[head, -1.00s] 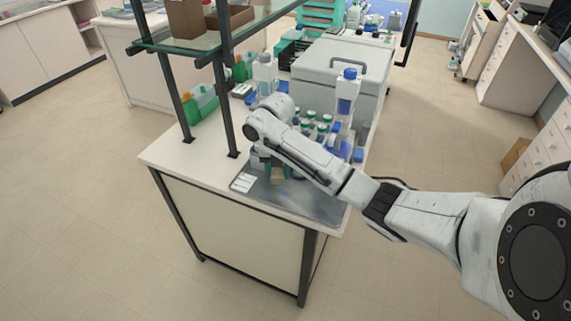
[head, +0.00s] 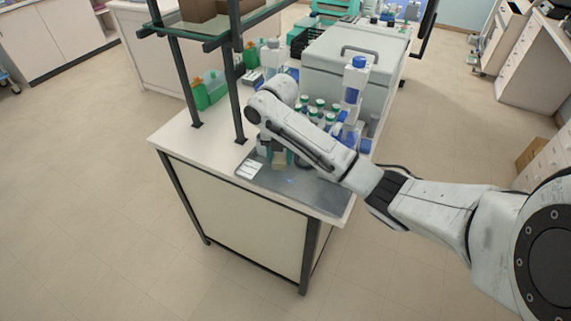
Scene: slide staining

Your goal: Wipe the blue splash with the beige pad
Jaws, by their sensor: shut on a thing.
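The beige pad (head: 279,160) shows just below my gripper (head: 278,153), over the grey tray (head: 313,199) at the near end of the bench. My gripper is shut on the pad; its fingers are small and partly hidden by my arm. A small blue splash (head: 291,181) lies on the tray's surface, a little nearer and to the right of the pad. I cannot tell whether the pad touches the tray.
White slides or labels (head: 249,169) lie at the tray's left side. Green-capped bottles (head: 318,108) and a tall blue-capped bottle (head: 354,78) stand behind my arm. A dark shelf post (head: 239,95) rises left of my gripper. A large grey box (head: 340,62) stands behind.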

